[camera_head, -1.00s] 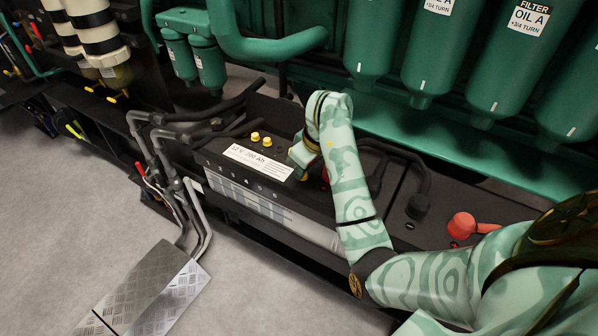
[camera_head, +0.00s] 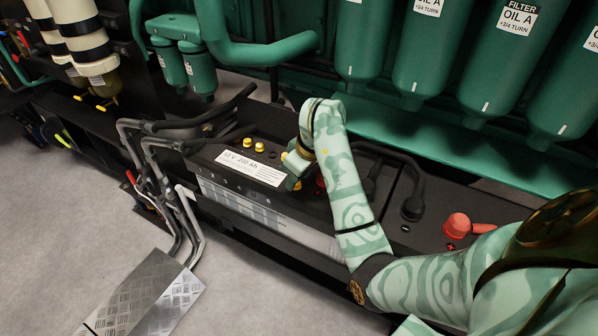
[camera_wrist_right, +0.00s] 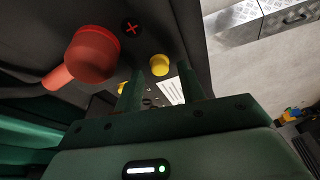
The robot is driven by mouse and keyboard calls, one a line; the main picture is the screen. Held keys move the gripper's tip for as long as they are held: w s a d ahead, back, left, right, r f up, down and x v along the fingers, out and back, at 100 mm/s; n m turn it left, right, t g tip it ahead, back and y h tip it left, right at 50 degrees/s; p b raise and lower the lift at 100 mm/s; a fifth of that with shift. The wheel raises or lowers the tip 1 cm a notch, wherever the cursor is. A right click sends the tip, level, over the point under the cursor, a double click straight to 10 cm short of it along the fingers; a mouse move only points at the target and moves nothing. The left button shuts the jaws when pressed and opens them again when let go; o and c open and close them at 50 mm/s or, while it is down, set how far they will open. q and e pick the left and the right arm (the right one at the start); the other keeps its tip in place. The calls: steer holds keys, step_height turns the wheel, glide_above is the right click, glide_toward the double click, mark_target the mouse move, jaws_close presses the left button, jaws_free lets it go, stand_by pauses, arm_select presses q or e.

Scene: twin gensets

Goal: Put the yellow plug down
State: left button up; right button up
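My right gripper (camera_head: 292,181) hangs over the right part of the black battery's top in the head view, partly hidden behind its own wrist. In the right wrist view its two green fingers (camera_wrist_right: 160,78) stand apart. A yellow plug (camera_wrist_right: 160,64) shows between their ends, with what look like narrow gaps on both sides. I cannot tell whether that plug rests on the battery. Other yellow plugs (camera_head: 246,142) sit on the battery (camera_head: 215,160), and one (camera_head: 284,156) shows just left of the gripper. My left gripper is out of view.
A red terminal cap (camera_head: 458,225) lies right of my arm; a red cap (camera_wrist_right: 92,52) is large and close in the wrist view. Green oil filters (camera_head: 495,80) hang above. Grey pipes (camera_head: 165,180) stand at the left.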

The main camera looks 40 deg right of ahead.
arm_select(q)
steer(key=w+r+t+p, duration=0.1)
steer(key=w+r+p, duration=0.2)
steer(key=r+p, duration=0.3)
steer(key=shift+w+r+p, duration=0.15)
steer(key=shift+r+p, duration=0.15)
steer(key=shift+p, duration=0.1)
arm_select(e)
steer(key=v, duration=1.1)
steer(key=shift+r, duration=0.1)
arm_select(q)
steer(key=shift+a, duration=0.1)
arm_select(e)
steer(key=shift+s, duration=0.1)
